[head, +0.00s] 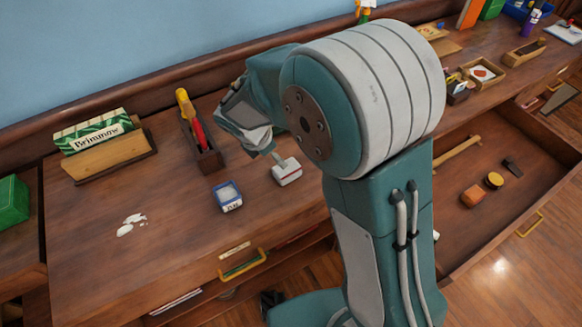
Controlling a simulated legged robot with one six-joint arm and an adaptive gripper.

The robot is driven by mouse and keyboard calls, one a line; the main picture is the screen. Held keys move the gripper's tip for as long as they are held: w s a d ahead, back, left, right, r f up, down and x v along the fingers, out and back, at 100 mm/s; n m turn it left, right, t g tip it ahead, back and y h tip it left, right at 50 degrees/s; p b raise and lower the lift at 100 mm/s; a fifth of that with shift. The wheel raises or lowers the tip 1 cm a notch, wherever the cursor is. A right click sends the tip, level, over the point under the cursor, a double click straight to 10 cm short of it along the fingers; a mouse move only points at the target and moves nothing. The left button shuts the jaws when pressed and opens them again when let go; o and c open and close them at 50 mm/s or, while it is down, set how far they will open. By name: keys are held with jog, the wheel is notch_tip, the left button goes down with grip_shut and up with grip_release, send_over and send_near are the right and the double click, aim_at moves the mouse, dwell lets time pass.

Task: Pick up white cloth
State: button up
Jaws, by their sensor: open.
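My gripper (262,146) is above the back middle of the wooden desktop, partly hidden behind my arm. Its jaws are open. A pale, crumpled-looking patch (257,137) shows right at the gripper; I cannot tell whether it is cloth or part of the gripper. Small irregular white pieces (131,224) lie flat on the desktop at the left, well apart from the gripper; I cannot tell whether they are cloth.
A wooden box with yellow- and red-handled tools (203,150) stands left of the gripper. A blue and white container (228,197) sits near the front. A green-striped box (93,131) rests on a wooden stand at the back left. An open drawer (495,215) juts out at the right.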

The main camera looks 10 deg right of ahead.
aim_at(287, 168)
jog(key=x, duration=0.2)
jog(key=a+x, duration=0.1)
jog(key=x, duration=0.1)
jog(key=shift+f, duration=0.15)
jog(key=d+f, duration=0.1)
jog(key=f, duration=0.1)
jog(key=w+d+f, duration=0.1)
jog(key=d+f, duration=0.1)
jog(key=shift+f, duration=0.2)
jog(key=shift+w+a+f, duration=0.1)
jog(key=shift+w+f, duration=0.05)
jog(key=shift+f, duration=0.3)
jog(key=shift+a, duration=0.15)
jog(key=shift+d, duration=0.3)
jog(key=c, duration=1)
